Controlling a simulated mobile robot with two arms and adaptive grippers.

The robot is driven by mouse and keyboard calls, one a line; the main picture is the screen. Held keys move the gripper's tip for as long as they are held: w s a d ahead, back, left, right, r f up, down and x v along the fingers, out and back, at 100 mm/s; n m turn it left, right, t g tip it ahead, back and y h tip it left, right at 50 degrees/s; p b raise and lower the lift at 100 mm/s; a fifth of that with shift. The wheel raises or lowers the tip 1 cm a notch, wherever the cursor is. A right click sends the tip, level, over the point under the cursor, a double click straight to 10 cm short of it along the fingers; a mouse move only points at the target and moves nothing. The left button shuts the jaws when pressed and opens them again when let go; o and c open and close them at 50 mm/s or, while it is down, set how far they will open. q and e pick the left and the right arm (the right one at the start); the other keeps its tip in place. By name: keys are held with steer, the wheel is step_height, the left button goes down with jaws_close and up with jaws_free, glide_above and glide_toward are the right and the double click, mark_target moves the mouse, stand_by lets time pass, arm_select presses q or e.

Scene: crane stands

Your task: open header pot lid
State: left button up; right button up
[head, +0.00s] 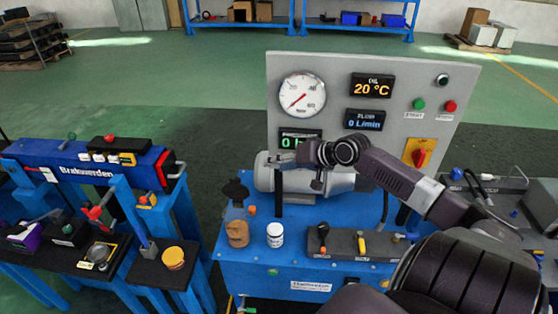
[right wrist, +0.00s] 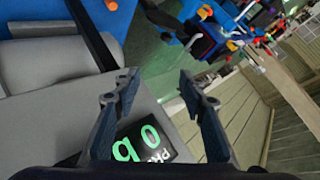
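No part labelled as a header pot or its lid can be made out. On the blue test bench (head: 240,270) a grey cylinder (head: 345,180) lies in front of the gauge panel, partly hidden by my right gripper (head: 290,166). A black upright post (head: 279,190) stands before the cylinder's left end. My right gripper is above the cylinder. In the right wrist view my right gripper (right wrist: 158,78) is open with nothing between its fingers. The cylinder (right wrist: 45,65) and post (right wrist: 90,35) lie to its left. My left gripper is not in view.
The grey panel (head: 300,66) rises behind, with a dial and displays. A brown jar (head: 237,233), a white jar (head: 275,236) and a black tool tray (head: 348,246) stand at the bench front. A blue Brakwarden stand (head: 85,166) is left, across a floor gap.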

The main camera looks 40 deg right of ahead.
steer(key=shift+c, duration=0.6)
steer(key=shift+f, duration=0.25)
steer(key=shift+c, duration=1.2)
steer(key=f+n+h+b, duration=0.1)
steer(key=f, duration=0.1)
steer(key=d+f+n+t+h+b, duration=0.1)
steer(key=f, duration=0.2)
steer(key=d+f+n+b, duration=0.1)
steer(key=f, duration=0.1)
steer(key=shift+f+n+t+h+b, duration=0.3)
steer(key=shift+f+h+b, duration=0.05)
steer(key=shift+h+b, duration=0.05)
jaws_close()
steer(key=s+a+f+n+t+b, duration=0.1)
steer(key=a+f+n+t+b, duration=0.35)
steer(key=a+n, duration=0.5)
steer(key=s+a+f+n+t+b, duration=0.25)
steer(key=a+n+b, duration=0.35)
steer(key=n, duration=0.7)
steer(key=p, duration=0.2)
glide_toward(231, 189)
steer(key=w+a, duration=0.3)
steer(key=shift+w+d+r+m+h, duration=0.15)
steer(key=shift+w+d+r, duration=0.1)
steer(key=shift+w+d, duration=0.35)
steer(key=shift+w+d+r+m+h, duration=0.1)
steer(key=shift+w+d+r+h, duration=0.1)
steer(key=shift+w+d, duration=0.55)
steer(key=shift+d, duration=0.2)
